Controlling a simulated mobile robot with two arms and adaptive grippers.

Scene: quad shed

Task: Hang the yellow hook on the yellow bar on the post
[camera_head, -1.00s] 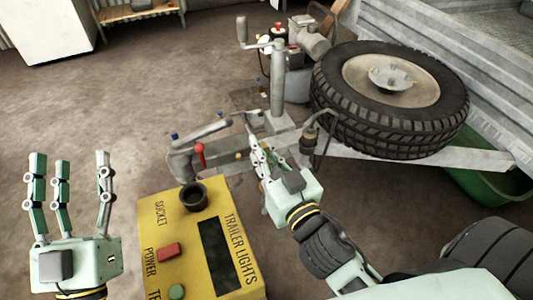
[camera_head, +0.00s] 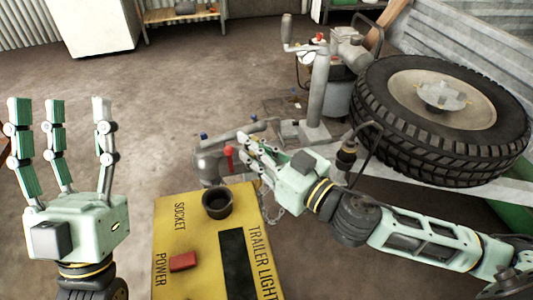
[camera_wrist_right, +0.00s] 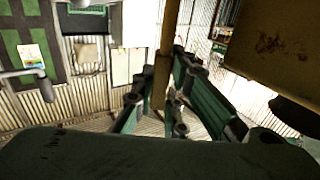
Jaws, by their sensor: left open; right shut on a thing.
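My right gripper (camera_head: 254,150) is closed beside the red-handled coupling (camera_head: 210,165), just above the back edge of the yellow box. Its fingers hide most of what it holds. A chain (camera_head: 272,207) hangs below it; I cannot tell whether the two are joined. In the right wrist view, an ochre strip (camera_wrist_right: 163,75) stands between the fingers (camera_wrist_right: 165,112). I cannot make out a yellow hook for certain. A grey post (camera_head: 318,95) stands behind the right gripper; I see no clear yellow bar on it. My left gripper (camera_head: 62,140) is open and empty, fingers up.
The yellow box (camera_head: 190,235) with a black socket (camera_head: 217,203) and red button (camera_head: 183,261) stands in front. A tyre (camera_head: 440,105) lies on the trailer frame at right. A white cabinet (camera_head: 95,25) and shelf (camera_head: 185,14) stand at the back. Floor at left is clear.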

